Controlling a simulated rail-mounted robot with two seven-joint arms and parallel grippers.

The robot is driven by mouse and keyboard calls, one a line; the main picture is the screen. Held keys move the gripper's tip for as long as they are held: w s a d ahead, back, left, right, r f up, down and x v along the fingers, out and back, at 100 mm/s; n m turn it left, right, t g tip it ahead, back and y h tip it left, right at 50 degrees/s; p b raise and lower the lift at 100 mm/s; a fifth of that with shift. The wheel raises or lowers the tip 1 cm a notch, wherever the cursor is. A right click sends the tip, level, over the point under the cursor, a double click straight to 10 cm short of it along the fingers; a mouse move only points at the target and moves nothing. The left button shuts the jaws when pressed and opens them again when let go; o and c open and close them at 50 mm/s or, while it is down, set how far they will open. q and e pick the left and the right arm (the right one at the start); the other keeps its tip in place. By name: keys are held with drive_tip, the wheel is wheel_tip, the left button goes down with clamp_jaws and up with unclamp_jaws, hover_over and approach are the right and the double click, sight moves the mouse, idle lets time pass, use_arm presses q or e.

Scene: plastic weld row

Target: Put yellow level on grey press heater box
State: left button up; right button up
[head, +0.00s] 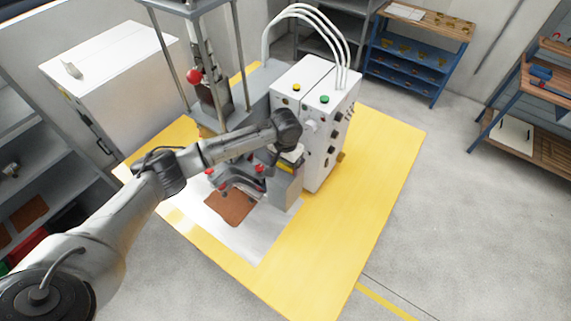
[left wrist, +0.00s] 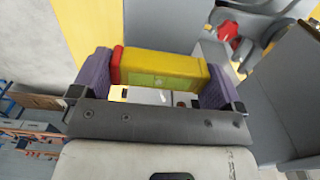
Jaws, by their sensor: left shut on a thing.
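In the head view the left gripper (head: 287,158) is at the press, in front of the white cabinet, and a bit of yellow shows there. A grey box (head: 286,188), which looks like the press heater box, is just below the gripper. Whether the level touches it cannot be told. My right gripper is not in view.
A white control cabinet (head: 320,112) with buttons and hoses stands right behind the gripper. Red-knobbed press parts (head: 240,178) are to its left. A brown sheet (head: 230,206) lies in front. The yellow platform (head: 375,185) is clear on the right.

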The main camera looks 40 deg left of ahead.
use_arm(q)
drive_tip(key=shift+f, duration=1)
